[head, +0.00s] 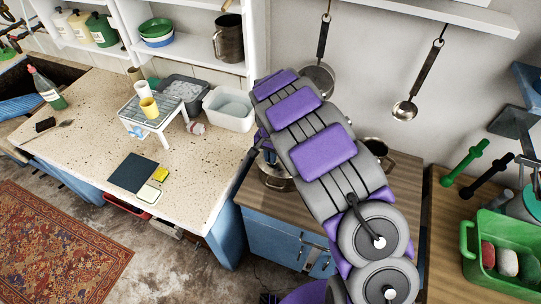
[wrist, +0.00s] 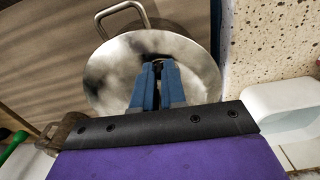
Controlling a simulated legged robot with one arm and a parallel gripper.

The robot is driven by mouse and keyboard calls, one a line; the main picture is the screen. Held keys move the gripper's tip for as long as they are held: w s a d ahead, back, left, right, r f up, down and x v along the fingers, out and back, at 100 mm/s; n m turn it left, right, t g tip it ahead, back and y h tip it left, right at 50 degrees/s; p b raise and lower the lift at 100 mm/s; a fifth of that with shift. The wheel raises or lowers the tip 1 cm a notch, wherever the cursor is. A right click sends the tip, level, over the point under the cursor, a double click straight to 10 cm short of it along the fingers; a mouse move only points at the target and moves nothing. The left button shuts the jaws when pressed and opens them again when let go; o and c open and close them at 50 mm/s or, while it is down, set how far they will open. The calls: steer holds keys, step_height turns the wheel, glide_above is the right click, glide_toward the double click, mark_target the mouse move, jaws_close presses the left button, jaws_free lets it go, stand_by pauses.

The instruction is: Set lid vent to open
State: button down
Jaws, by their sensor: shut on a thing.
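The lid (wrist: 115,75) is a round, shiny metal disc that fills the middle of the wrist view. My gripper (wrist: 160,70) reaches over it with two blue fingers, shut on a small dark part at the lid's middle, probably the vent. The fingers hide most of that part, so its setting cannot be told. A metal loop handle (wrist: 122,12) sticks out beyond the lid's far edge. In the head view, the pot (head: 276,181) stands on the wooden counter, partly hidden behind my arm.
A second pot (head: 375,147) stands right of my arm. A speckled counter (head: 95,125) on the left holds a white basin (head: 229,108) and a small white stand (head: 150,117). A ladle (head: 405,110) hangs on the wall. A green crate (head: 482,275) sits at right.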

steer(key=m, duration=0.1)
steer(key=m+p, duration=0.1)
steer(key=shift+a+m, duration=0.4)
steer(key=shift+w+a+m, duration=0.1)
steer(key=shift+a+m, duration=0.05)
steer(key=shift+m, duration=0.7)
steer(key=shift+w+a+m, duration=0.1)
steer(key=shift+a+m, duration=0.05)
steer(key=shift+m, duration=0.7)
steer(key=c, duration=1.2)
jaws_free()
steer(key=shift+a, duration=0.1)
